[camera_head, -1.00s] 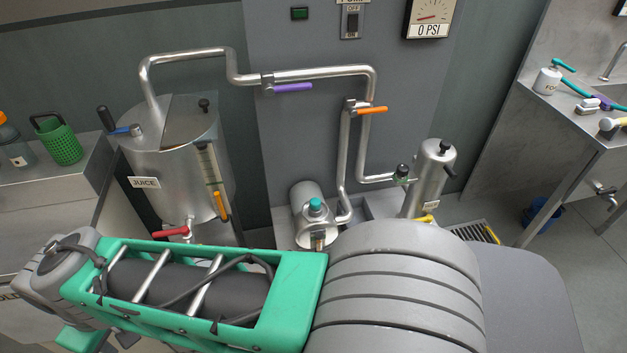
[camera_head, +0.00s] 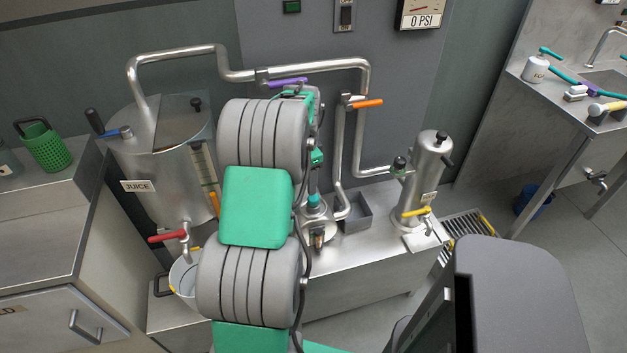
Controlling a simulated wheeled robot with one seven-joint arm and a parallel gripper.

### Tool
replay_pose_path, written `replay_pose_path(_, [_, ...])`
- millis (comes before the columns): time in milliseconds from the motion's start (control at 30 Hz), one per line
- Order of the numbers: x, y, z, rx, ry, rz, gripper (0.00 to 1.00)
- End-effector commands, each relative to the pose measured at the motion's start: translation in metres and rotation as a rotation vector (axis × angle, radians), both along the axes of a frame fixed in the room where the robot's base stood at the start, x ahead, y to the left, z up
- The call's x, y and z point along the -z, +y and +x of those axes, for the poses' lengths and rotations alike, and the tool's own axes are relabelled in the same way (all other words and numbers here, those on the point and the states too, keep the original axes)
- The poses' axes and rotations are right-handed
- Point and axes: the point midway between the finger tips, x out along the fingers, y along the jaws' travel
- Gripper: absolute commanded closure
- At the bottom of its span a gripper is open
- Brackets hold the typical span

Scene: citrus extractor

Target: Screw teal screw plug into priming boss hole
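The teal screw plug (camera_head: 315,201) shows as a small teal cap on top of the steel pump (camera_head: 322,230), just right of my arm. It looks upright; how deep it sits cannot be told. The boss hole under it is hidden. My arm stands in front of the pump and hides its left part. The end of my arm, with my gripper (camera_head: 314,188), reaches down directly above the plug. Its fingers are mostly hidden and too small to tell whether they touch or hold the plug.
A steel juice tank (camera_head: 160,160) stands left, with a bucket (camera_head: 186,280) below its red-handled tap. Pipes with purple (camera_head: 287,83) and orange (camera_head: 367,103) handles run behind the arm. A steel cylinder (camera_head: 428,180) stands right. The bench front right of the pump is clear.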

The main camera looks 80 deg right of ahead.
Motion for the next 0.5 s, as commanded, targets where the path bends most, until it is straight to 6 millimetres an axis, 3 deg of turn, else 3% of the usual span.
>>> replay_pose_path(100, [0.01, -0.008, -0.021, 0.069, 0.001, 0.007, 0.43])
replay_pose_path(500, [0.073, -0.008, -0.021, 0.071, 0.002, 0.008, 0.43])
